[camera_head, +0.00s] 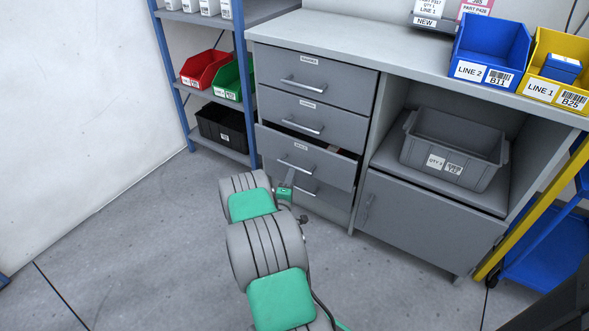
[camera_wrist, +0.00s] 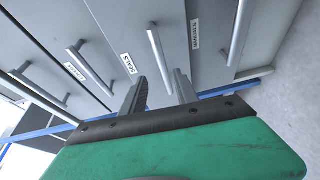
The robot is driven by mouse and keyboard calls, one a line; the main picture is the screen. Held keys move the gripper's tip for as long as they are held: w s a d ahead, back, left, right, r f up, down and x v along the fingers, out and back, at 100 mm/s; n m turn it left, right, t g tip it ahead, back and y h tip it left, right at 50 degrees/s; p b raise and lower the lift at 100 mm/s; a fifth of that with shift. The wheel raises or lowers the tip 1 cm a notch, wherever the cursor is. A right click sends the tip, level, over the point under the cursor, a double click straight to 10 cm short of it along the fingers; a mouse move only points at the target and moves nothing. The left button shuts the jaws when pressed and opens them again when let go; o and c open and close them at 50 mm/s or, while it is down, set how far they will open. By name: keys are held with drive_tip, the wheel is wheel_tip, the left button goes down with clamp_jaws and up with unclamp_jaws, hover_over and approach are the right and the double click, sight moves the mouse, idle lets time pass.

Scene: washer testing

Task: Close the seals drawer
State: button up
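The seals drawer (camera_head: 300,155) is the third one down in a grey drawer unit. It stands partly pulled out, with its dark inside showing along the top edge. Its bar handle (camera_head: 296,165) crosses its front. In the wrist view the SEALS label (camera_wrist: 128,63) and the handle (camera_wrist: 154,45) lie just ahead of my gripper (camera_wrist: 160,88). My gripper is open, its two fingers apart, with the handle's near end between or just beyond them. I cannot tell whether they touch. In the head view my gripper (camera_head: 287,187) is low in front of this drawer, partly hidden by my arm.
Two drawers above look shut; the manuals drawer (camera_head: 315,195) is below. A grey crate (camera_head: 455,146) sits in the open bay, with a cupboard door (camera_head: 425,225) beneath. Blue shelving (camera_head: 180,75) with bins stands left. The floor (camera_head: 130,245) left of my arm is clear.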

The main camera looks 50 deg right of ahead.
sight(294, 166)
drive_tip(key=shift+n+t, duration=0.3)
drive_tip(key=shift+n, duration=0.1)
drive_tip(key=x, duration=0.2)
drive_tip(key=b+x, duration=0.1)
drive_tip(key=x, duration=0.4)
drive_tip(key=shift+d+f+b, duration=0.25)
drive_tip(key=shift+f+b, duration=0.05)
drive_tip(key=shift+f, duration=0.05)
clamp_jaws()
idle(0.6)
drive_tip(key=shift+w, duration=0.1)
